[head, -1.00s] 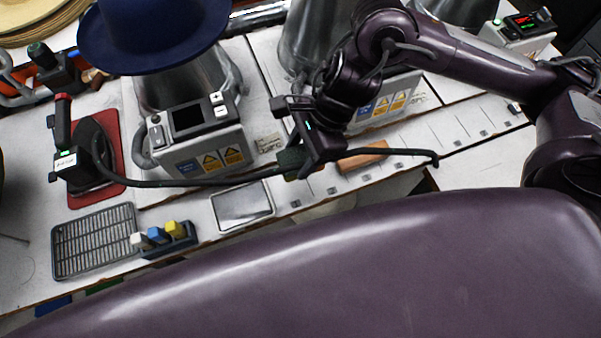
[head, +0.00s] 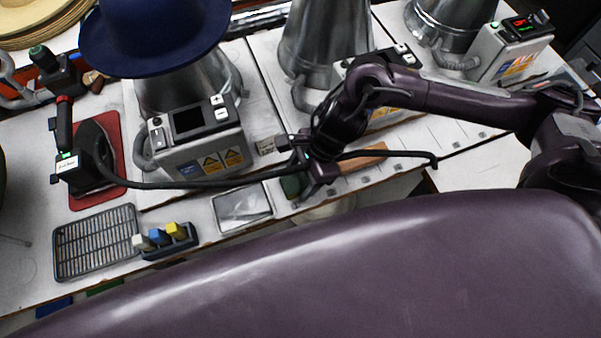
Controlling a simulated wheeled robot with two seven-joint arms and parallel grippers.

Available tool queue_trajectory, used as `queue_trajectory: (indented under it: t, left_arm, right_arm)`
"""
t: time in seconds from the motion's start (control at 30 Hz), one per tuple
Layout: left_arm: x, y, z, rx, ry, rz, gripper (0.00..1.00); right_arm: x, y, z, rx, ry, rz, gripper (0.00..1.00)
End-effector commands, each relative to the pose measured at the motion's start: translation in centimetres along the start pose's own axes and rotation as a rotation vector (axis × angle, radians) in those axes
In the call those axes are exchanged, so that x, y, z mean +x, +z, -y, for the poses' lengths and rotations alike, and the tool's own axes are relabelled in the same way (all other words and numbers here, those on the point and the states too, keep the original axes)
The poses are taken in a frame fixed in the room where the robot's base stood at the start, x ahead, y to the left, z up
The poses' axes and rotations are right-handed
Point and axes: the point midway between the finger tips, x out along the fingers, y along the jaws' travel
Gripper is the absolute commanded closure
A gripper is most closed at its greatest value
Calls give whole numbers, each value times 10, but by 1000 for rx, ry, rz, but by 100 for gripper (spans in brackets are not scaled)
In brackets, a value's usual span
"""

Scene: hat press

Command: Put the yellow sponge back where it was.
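A small dark rack (head: 186,245) stands near the table's front edge at the left. It holds a white block, a blue block and a yellow block (head: 176,231); the yellow one is at its right end. I cannot tell whether this yellow block is the sponge; no other yellow sponge shows. My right gripper (head: 302,196) is low over the front edge of the bench, right of the metal tray. A dark green thing (head: 291,185) shows beside its fingers. I cannot tell whether they touch or hold it. My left gripper is not in view.
A metal tray (head: 243,208) and a wire rack (head: 95,243) lie along the front. An iron (head: 92,150) rests on a red mat, its dark cable running across to the right. A blue hat (head: 155,35) sits on a steamer.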

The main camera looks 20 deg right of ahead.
Motion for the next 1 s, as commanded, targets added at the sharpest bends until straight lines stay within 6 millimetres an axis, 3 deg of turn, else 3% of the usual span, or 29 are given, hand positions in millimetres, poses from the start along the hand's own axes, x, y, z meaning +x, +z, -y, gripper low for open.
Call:
queue_trajectory:
  t: [0.43, 0.8, 1.0]
  left_arm:
    - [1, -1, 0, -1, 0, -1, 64]
    - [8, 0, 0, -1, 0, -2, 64]
    - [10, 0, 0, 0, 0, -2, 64]
  right_arm:
    - [-9, 0, 1, -2, -4, 1, 30]
    - [-81, 0, 2, -3, -6, 0, 30]
    - [-111, 0, 1, -1, -2, 0, 30]
